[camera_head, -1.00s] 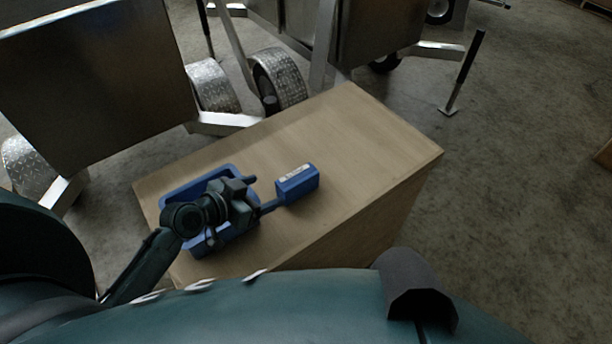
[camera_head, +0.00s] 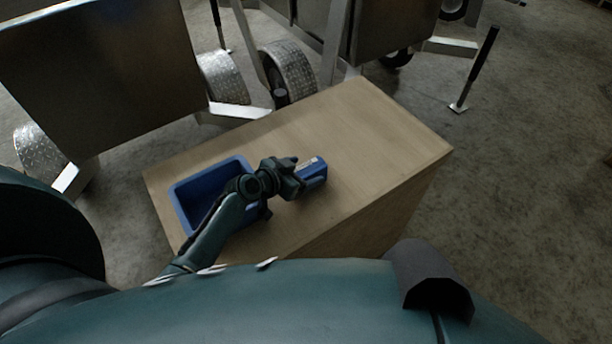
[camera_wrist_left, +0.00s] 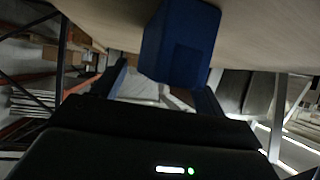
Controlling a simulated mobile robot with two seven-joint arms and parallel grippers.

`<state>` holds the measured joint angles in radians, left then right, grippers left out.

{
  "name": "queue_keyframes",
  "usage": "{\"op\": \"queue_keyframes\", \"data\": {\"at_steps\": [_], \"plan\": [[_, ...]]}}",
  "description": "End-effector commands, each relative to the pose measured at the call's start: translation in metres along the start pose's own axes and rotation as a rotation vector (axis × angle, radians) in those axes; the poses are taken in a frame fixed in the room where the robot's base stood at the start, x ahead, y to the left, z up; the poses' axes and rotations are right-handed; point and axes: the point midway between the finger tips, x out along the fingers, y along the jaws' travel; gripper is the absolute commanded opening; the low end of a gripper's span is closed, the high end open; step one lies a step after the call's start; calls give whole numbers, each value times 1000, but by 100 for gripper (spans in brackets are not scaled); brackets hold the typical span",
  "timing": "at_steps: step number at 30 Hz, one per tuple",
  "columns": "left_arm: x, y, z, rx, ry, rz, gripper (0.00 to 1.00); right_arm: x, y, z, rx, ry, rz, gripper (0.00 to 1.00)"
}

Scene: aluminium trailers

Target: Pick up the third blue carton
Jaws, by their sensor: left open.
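A blue carton (camera_head: 314,171) with a pale label on top sits on the wooden box-like table, right of the blue tray. My left gripper (camera_head: 304,180) is at the carton and partly hides it in the head view. In the left wrist view the carton (camera_wrist_left: 181,42) stands between the two spread fingers of my open left gripper (camera_wrist_left: 160,92). I cannot tell whether the fingers touch it. The blue tray (camera_head: 180,212) stands at the table's left end, partly behind my left arm; the part I see inside looks empty. My right gripper is not in view.
The table top (camera_head: 370,130) is bare to the right of the carton and behind it. Metal trailers (camera_head: 105,85) with wheels stand close behind the table. A black-handled stand (camera_head: 478,65) is on the floor at the back right.

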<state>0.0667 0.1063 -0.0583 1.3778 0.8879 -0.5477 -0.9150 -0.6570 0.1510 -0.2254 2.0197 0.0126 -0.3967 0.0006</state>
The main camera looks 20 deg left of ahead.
Motion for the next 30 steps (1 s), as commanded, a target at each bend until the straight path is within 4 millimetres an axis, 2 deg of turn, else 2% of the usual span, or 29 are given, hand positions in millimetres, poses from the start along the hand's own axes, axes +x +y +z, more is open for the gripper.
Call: {"op": "queue_keyframes", "data": {"at_steps": [7, 27, 30], "plan": [[1, 0, 0, 0, 0, 0, 70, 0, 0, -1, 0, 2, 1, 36], [1, 0, 1, -1, -1, 0, 16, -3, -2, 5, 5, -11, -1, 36], [1, 0, 0, 0, 0, 0, 13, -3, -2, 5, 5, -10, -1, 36]]}}
